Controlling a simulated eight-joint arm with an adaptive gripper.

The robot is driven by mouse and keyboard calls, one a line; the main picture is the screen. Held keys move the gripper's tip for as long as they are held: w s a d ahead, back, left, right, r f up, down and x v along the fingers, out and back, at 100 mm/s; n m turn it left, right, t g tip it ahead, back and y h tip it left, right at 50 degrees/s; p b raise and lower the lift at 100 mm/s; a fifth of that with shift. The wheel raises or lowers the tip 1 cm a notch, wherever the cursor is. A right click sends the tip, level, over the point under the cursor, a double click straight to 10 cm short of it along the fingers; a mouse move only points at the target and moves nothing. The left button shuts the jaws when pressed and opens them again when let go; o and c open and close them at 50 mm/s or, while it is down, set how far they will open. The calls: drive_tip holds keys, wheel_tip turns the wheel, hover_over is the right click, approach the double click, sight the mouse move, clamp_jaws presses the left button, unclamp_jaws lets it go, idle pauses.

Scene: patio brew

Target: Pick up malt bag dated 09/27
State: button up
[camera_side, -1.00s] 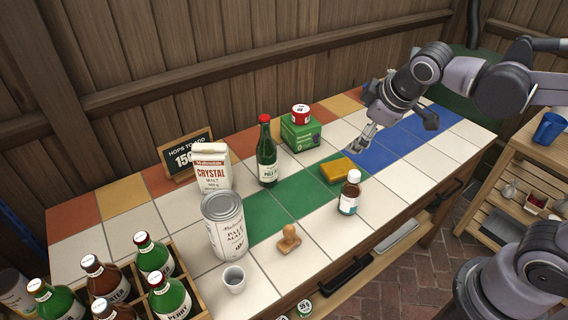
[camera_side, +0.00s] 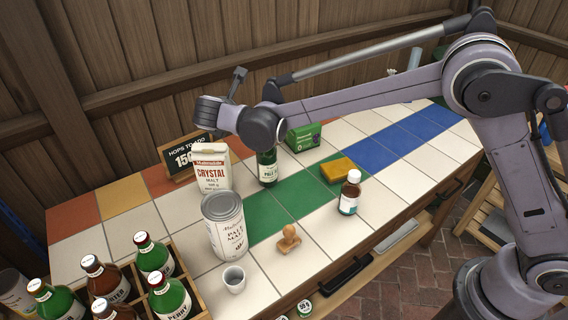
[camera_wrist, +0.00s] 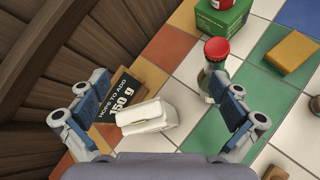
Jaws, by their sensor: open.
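The malt bag is a white packet with red print reading CRYSTAL MALT (camera_side: 211,172). It stands upright on the tiled table in the side view, and I cannot read a date on it. In the wrist view its white folded top (camera_wrist: 148,118) lies between my finger pads, lower than them. My gripper (camera_wrist: 157,100) is open and empty, its two blue-padded fingers spread wide. In the side view my arm's end hangs above and behind the bag, apart from it; the fingers are hard to make out there.
A green bottle (camera_side: 267,168) stands close right of the bag, a large tin (camera_side: 225,226) in front. The hops sign (camera_side: 183,156) stands close behind-left. A green box (camera_side: 304,138), yellow sponge (camera_side: 337,170), brown bottle (camera_side: 350,194), stamp (camera_side: 289,239) and cup (camera_side: 234,279) are farther off.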

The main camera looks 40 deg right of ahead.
sight(208, 160)
drive_tip(key=a+f+n, duration=0.1)
drive_tip(key=a, duration=0.1)
drive_tip(key=w+a+f+n+t, duration=0.1)
drive_tip(key=a+f, duration=0.1)
drive_tip(key=a, duration=0.1)
drive_tip(key=w+a+f+n+h, duration=0.1)
drive_tip(key=a+n, duration=0.1)
drive_tip(key=shift+a+f, duration=0.2)
drive_tip(key=shift+f, duration=0.05)
drive_tip(key=shift+w+a+f+n+t, duration=0.1)
drive_tip(key=shift+a+f+n+t, duration=0.3)
drive_tip(key=shift+f, duration=2)
wheel_tip(208, 160, down, 3)
drive_tip(key=shift+r, duration=0.2)
drive_tip(key=shift+x, duration=1.1)
drive_tip(key=shift+w+d+f, duration=0.2)
drive_tip(key=shift+w+f, duration=0.05)
drive_tip(key=c, duration=1.3)
